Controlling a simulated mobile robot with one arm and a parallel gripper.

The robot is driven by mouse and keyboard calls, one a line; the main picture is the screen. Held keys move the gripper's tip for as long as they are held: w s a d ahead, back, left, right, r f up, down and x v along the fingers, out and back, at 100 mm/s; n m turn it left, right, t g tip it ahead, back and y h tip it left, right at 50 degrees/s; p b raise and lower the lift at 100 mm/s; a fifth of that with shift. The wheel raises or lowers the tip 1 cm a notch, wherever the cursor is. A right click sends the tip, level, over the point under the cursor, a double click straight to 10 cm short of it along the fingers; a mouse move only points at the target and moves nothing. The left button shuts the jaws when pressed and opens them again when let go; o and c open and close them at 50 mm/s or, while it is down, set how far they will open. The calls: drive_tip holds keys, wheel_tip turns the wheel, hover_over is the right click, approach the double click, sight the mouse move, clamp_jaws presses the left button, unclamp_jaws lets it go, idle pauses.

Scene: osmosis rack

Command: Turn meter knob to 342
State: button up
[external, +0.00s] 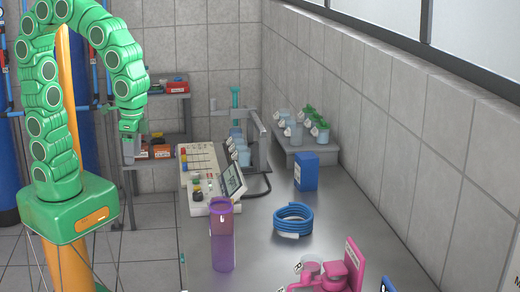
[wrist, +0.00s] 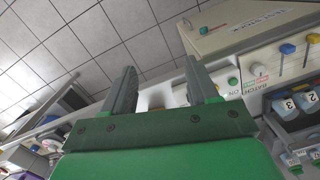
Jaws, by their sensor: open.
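A light control panel (external: 190,165) stands on the left side of the bench, with coloured levers and buttons. A dark round knob (external: 197,194) sits on its near part; I cannot tell for sure that it is the meter knob, and no number on it can be read. A tilted display (external: 233,180) stands at the panel's right. My gripper (external: 128,153) hangs left of the panel, apart from it. In the wrist view my gripper (wrist: 162,82) is open, with nothing held between its fingers. A green button (wrist: 233,81) shows just right of the right finger.
A purple cylinder (external: 222,240) stands near the panel's front end. A blue hose coil (external: 293,219), a blue box (external: 306,172) and pink equipment (external: 330,275) are farther right. A shelf (external: 175,120) stands behind my gripper.

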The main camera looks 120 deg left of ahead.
drive_tip(key=w+a+f+n, duration=0.4)
drive_tip(key=w+a, duration=0.4)
drive_tip(key=n, duration=0.2)
hover_over(198, 193)
wheel_tip(198, 193, down, 3)
drive_tip(key=shift+d+r+t, duration=0.1)
drive_tip(key=shift+r+t, duration=0.05)
drive_tip(key=shift+t, duration=0.25)
drive_tip(key=shift+f, duration=3.95)
drive_tip(key=c, duration=1)
drive_tip(key=shift+c, duration=0.2)
